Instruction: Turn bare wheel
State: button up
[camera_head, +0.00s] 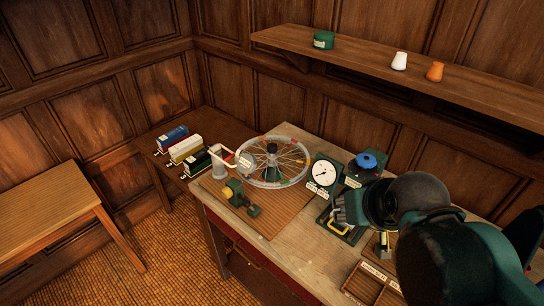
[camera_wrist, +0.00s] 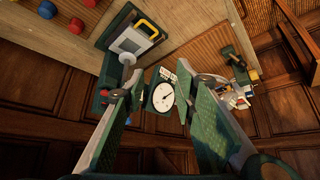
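A spoked wheel (camera_head: 262,185) without a tyre lies nearly flat on a dark hub stand at the back of the bench, with coloured marks on its rim. A white label (camera_head: 245,160) shows at its left side. My gripper (camera_head: 338,212) is to the right of and nearer than the wheel, apart from it. In the wrist view my gripper (camera_wrist: 160,88) has its two fingers spread, with nothing between them. A round white dial gauge (camera_wrist: 163,97) shows beyond the gap. I cannot make out the wheel in the wrist view.
The dial gauge (camera_head: 323,174) and a blue-topped green box (camera_head: 366,162) stand right of the wheel. A yellow-handled plate (camera_wrist: 132,40) is near my gripper. A shelf (camera_head: 440,80) hangs behind.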

jog(key=o, duration=0.4)
jog(key=shift+c, duration=0.2)
jog(key=w+a+r+g+p, duration=0.2)
jog(key=w+a+r+p, duration=0.15)
jog(key=w, duration=0.65)
jog(key=w+a+r+g+p, duration=0.2)
jog(key=w+a+r, duration=0.15)
jog(key=w, duration=0.65)
jog(key=w+a+f+g+p, duration=0.1)
jog(key=w+a+f, duration=0.1)
jog(key=w, duration=0.4)
jog(key=w+a+f+g+p, duration=0.1)
jog(key=w+a+f+p, duration=0.1)
jog(key=w, duration=0.4)
jog(key=w+a+f+g+p, duration=0.1)
jog(key=w+a+f, duration=0.3)
jog(key=w, duration=0.3)
jog(key=shift+w+a+f, duration=0.1)
jog(key=shift+a, duration=0.7)
jog(key=shift+w+a+f+p, duration=0.2)
jog(key=shift+w+f+p, duration=0.05)
jog(key=shift+f+p, duration=0.05)
